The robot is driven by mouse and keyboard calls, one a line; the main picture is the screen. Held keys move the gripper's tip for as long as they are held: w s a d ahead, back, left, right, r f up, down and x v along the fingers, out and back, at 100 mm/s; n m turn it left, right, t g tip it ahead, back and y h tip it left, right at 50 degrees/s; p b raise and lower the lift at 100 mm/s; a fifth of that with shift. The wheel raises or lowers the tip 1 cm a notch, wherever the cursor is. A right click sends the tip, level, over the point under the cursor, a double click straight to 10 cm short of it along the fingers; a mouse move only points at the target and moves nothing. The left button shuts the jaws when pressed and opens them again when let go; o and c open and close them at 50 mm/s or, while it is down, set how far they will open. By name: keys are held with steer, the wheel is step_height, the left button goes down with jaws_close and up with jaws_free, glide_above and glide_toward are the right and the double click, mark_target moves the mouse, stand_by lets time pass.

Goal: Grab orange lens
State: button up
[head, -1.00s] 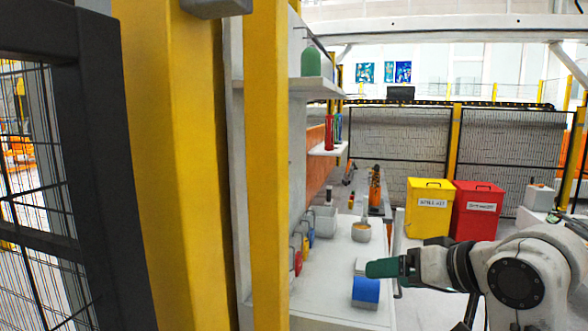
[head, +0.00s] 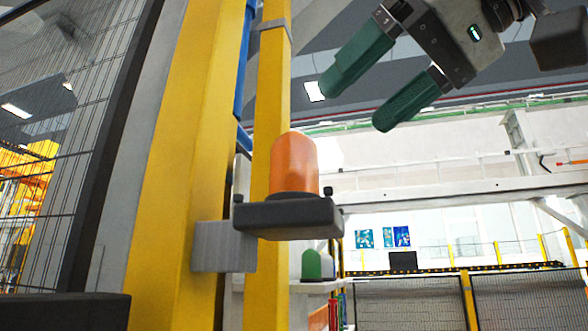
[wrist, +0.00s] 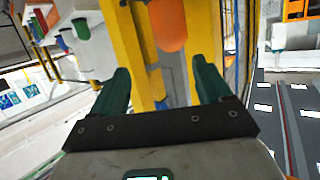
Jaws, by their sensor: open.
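The orange lens (head: 294,165) is a dome standing upright on a dark square base on a grey bracket fixed to the yellow post. In the wrist view the orange lens (wrist: 168,24) shows at the top, beyond and between the fingertips. My gripper (head: 352,92) is up and to the right of the lens in the head view. Its two green fingers are apart, with nothing between them. My gripper (wrist: 160,82) is also open in the wrist view, and it does not touch the lens.
Yellow posts (head: 190,150) stand close beside and behind the lens, with a dark mesh fence (head: 60,130) at the left. The dark base (head: 290,217) juts out under the lens. A green dome (head: 312,265) sits on a shelf below. The space right of the lens is open.

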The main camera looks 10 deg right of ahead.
mark_target(302, 132)
steer(key=p+x, duration=0.1)
steer(key=x, duration=0.2)
steer(key=a+p+x, duration=0.1)
steer(key=x, duration=0.2)
steer(key=s+p+x, duration=0.1)
steer(key=x, duration=0.2)
steer(key=shift+w+a+r, duration=0.25)
steer(key=shift+w+a, duration=0.1)
steer(key=shift+a, duration=0.2)
steer(key=c, duration=1.1)
